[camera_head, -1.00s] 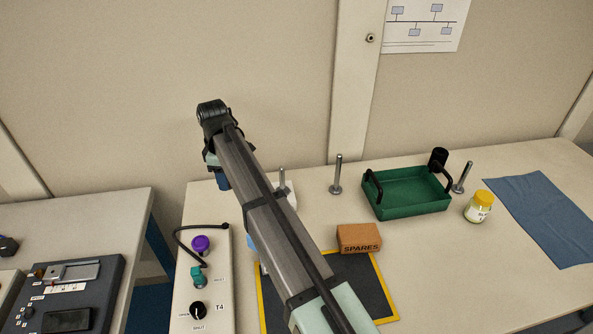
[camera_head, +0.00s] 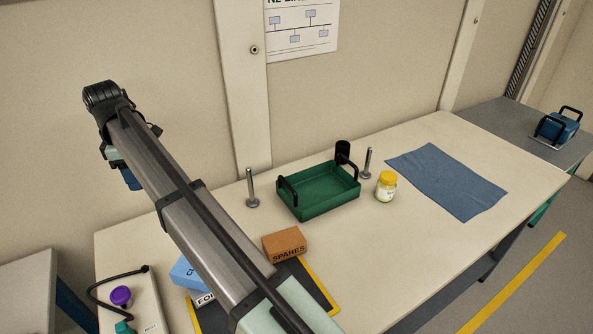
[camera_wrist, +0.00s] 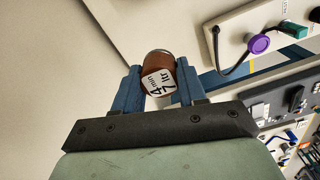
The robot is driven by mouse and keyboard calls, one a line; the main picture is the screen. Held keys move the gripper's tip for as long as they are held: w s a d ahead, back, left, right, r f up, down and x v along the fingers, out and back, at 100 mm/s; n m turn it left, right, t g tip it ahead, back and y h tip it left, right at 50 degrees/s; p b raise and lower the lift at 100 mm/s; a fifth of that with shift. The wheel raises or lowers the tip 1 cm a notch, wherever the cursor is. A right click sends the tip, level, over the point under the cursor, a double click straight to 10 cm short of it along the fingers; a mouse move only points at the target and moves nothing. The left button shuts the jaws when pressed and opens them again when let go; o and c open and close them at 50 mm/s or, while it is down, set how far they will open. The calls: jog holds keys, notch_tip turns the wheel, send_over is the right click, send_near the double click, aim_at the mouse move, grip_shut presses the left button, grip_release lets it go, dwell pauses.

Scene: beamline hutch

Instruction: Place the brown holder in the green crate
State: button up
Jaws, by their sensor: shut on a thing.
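The brown holder (camera_wrist: 157,63) is a brown cylinder with a white label reading "4 min 7 ltr". In the wrist view it sits between the two blue fingers of my gripper (camera_wrist: 158,78), which is shut on it. In the head view my gripper (camera_head: 131,178) is at the left, near the wall, and the holder cannot be made out there. The green crate (camera_head: 330,202) stands on the table to the right of my gripper. It is a shallow open tray with black handles at its ends, and its visible inside looks empty.
A metal post (camera_head: 251,190) stands left of the crate and another (camera_head: 367,163) right of it. A black cylinder (camera_head: 342,150) stands behind it. A yellow-lidded jar (camera_head: 386,188), blue cloth (camera_head: 447,180), orange SPARES box (camera_head: 285,243) and light blue box (camera_head: 186,273) are nearby.

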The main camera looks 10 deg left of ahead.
jog(key=w+d, duration=1.7)
jog(key=w, duration=0.1)
send_over(317, 194)
notch_tip(317, 194, down, 10)
jog(key=shift+w+f, duration=0.15)
jog(key=shift+f, duration=5.4)
jog(key=shift+f, duration=0.1)
jog(key=o, duration=1.1)
notch_tip(317, 194, up, 12)
jog(key=shift+r, duration=0.15)
